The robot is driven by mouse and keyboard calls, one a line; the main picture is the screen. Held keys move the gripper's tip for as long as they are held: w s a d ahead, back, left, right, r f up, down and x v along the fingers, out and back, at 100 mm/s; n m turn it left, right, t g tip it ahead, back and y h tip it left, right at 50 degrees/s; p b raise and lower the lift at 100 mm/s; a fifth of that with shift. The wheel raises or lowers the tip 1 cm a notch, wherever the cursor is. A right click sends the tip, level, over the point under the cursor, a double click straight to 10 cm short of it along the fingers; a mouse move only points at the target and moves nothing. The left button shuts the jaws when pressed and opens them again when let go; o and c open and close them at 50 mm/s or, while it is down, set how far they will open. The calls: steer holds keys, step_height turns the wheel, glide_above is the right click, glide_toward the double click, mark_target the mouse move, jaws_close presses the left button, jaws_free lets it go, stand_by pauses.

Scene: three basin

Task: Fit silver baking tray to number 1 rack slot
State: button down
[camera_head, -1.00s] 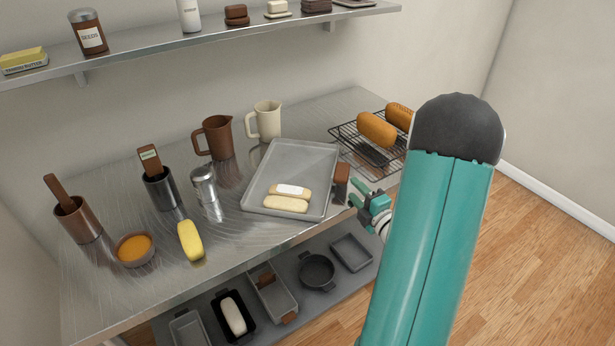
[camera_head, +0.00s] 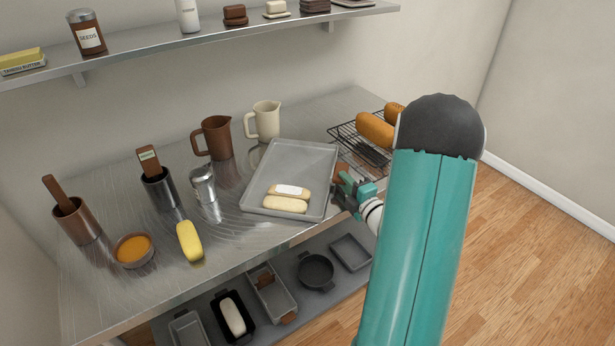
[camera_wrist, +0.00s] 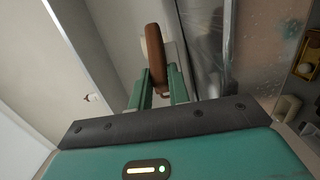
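The silver baking tray (camera_head: 300,162) lies flat on the metal worktop, with two pale loaves (camera_head: 286,205) at its near end. My gripper (camera_head: 343,192) is at the tray's right side, near the worktop's front edge. In the wrist view, my gripper's fingers (camera_wrist: 159,85) are apart on either side of a brown, strap-like piece (camera_wrist: 154,50). A small gap shows beside it; I cannot tell whether it touches a finger or belongs to the tray. No slot marked number 1 is readable.
A black wire rack (camera_head: 343,135) with brown loaves (camera_head: 375,131) stands behind my gripper. A brown jug (camera_head: 216,138) and a cream jug (camera_head: 267,121) stand behind the tray. Several pans, including a black round pan (camera_head: 315,271), sit on the lower shelf.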

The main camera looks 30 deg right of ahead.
steer(key=shift+r, duration=0.1)
stand_by(0.4)
steer(key=shift+r, duration=1.7)
steer(key=shift+s, duration=0.1)
stand_by(0.6)
